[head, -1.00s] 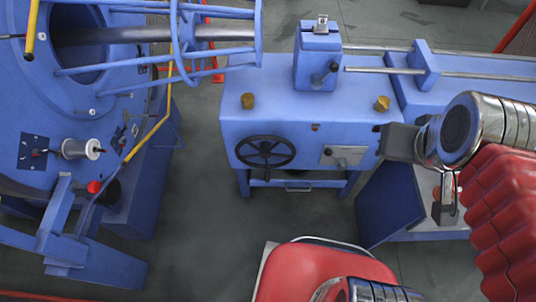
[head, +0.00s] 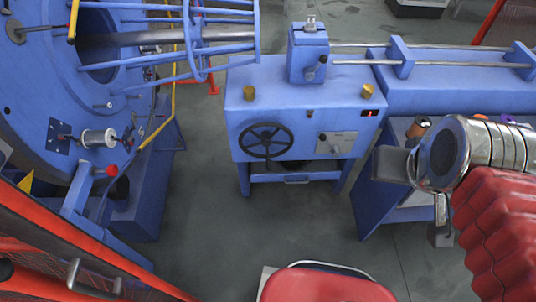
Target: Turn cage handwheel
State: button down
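A black spoked handwheel (head: 267,141) is mounted on the front face of a blue machine box, in the middle of the head view. It is fully visible, and nothing touches it. My arm, with silver links and a red bellows sleeve, comes in from the right edge. A small grey end part, which seems to be my gripper (head: 440,234), hangs below the silver joint. It is well right of the handwheel and apart from it. Its fingers are too small and hidden to tell open from shut.
The blue box (head: 240,115) carries a small lever panel (head: 335,144) right of the wheel. A blue tubular cage (head: 215,45) is at upper left. A red guard with a handle (head: 95,280) fills the lower left. A red seat (head: 325,285) is at the bottom. The grey floor (head: 220,220) between is clear.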

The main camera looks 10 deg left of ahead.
aim_at(266, 136)
jog(key=k, duration=0.3)
jog(key=u, duration=1)
jog(key=i, duration=0.95)
jog(key=k, duration=0.95)
jog(key=u, duration=0.05)
